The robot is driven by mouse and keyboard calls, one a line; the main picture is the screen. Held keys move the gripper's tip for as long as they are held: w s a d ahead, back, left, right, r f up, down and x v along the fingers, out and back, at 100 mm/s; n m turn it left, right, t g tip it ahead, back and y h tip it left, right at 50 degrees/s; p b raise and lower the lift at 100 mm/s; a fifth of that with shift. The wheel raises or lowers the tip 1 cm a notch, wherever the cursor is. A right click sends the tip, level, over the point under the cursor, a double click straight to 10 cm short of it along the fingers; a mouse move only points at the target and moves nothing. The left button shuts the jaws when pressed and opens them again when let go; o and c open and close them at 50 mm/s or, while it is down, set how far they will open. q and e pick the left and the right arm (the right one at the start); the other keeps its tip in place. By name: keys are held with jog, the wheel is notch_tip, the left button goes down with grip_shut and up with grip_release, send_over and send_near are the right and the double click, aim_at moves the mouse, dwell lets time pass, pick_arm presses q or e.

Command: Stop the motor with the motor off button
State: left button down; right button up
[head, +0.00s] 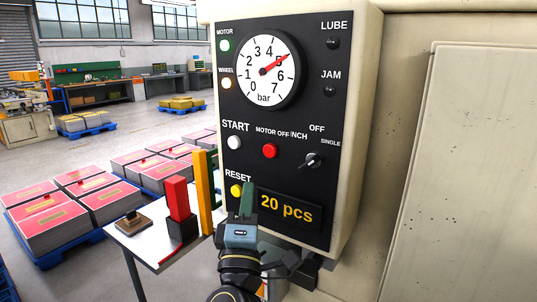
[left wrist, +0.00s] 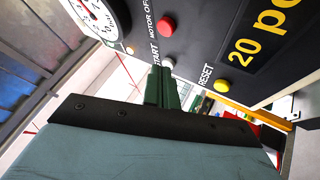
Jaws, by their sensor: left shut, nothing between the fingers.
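The motor off button (head: 270,151) is a red round knob on the black control panel (head: 310,110), under the label MOTOR OFF. It also shows in the left wrist view (left wrist: 168,25), near the top. My left gripper (head: 247,190) is below the button in the head view, beside the RESET button. Its green fingers (left wrist: 161,72) are shut and empty. In the left wrist view the fingertips appear close to the white START button (left wrist: 169,63), with the red button beyond them. I cannot tell whether they touch the panel. My right gripper is not in view.
The panel also has the yellow RESET button (head: 237,190), a rotary switch (head: 311,160), a pressure gauge (head: 267,71) and a "20 pcs" display (head: 286,211). A small white table (head: 150,245) with blocks stands at the left.

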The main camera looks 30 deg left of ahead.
aim_at(270, 151)
pick_arm(q)
jog(key=s+r+n, duration=0.1)
jog(key=s+a+r+n+y, duration=0.1)
jog(key=r, duration=0.1)
jog(key=r+n+y, duration=0.1)
jog(key=shift+s+a+r+g, duration=0.2)
jog(key=shift+s+r+g, duration=0.1)
jog(key=shift+s+r, duration=0.1)
jog(key=shift+w, duration=0.15)
jog(key=shift+w+d+b, duration=0.2)
jog(key=shift+w+b, duration=0.3)
jog(key=shift+w, duration=1.65)
jog(key=shift+w+d+b, duration=0.15)
jog(key=shift+w+b, duration=0.3)
jog(key=shift+w, duration=1.7)
jog(key=shift+w, duration=0.1)
jog(key=shift+w, duration=0.3)
